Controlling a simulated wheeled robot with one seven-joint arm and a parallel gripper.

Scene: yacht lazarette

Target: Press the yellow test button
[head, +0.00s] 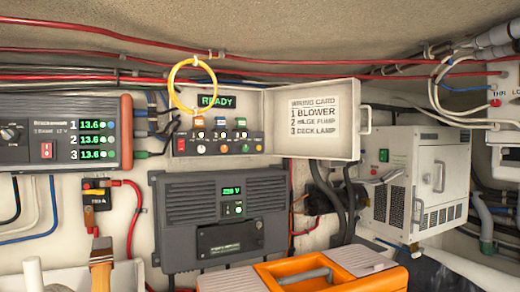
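A small control panel (218,141) hangs on the back wall with its lid (312,125) open to the right. Its green display (216,101) reads READY. Below it are an orange cap (200,122), a pale cap (220,122) and a green cap (241,121), with a row of small controls beneath. A red switch (181,144) is at the panel's lower left. The controls are too small to tell which is the yellow test button. A yellow loop (192,85) hangs in front of the panel's upper left. My gripper is not in view.
A three-channel meter unit (65,131) is at left, a grey charger box (221,215) below the panel, a white box (425,185) at right. An orange toolbox (300,274) stands in the foreground. A brush (101,262) is at lower left. Cables run above.

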